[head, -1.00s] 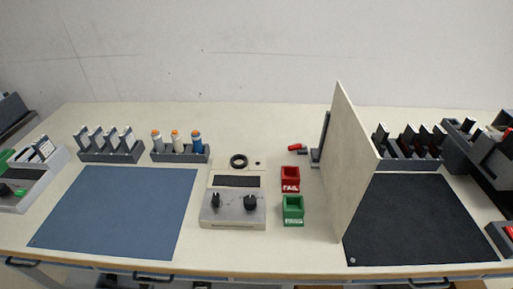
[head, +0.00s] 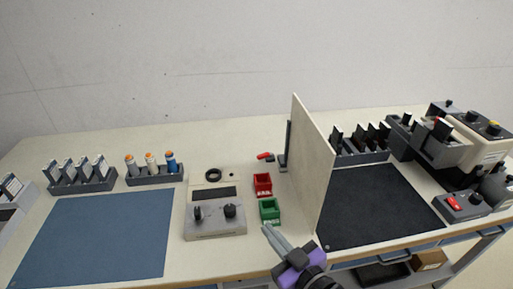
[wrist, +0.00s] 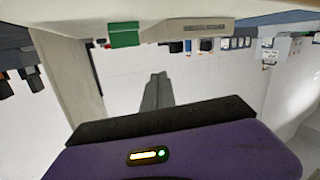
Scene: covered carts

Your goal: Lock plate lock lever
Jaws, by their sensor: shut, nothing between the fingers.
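A small red lever or handle (head: 265,157) lies at the back of the table, left of the upright divider's dark bracket; I cannot tell whether it is the plate lock lever. Another red part (head: 452,203) shows on a small grey box at the far right. The dark machine (head: 440,143) at the back right also has a small red part; its details are too small to tell. My gripper (head: 267,231) is shut and empty, over the table's front edge near the green bin. In the wrist view its fingers (wrist: 157,78) are together, touching nothing.
A tall beige divider (head: 312,165) splits the table. Left of it are the green bin (head: 269,210), red bin (head: 262,184), grey console (head: 215,222) and blue mat (head: 95,235). Right of it are a black mat (head: 375,205) and a rack of dark plates (head: 360,157).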

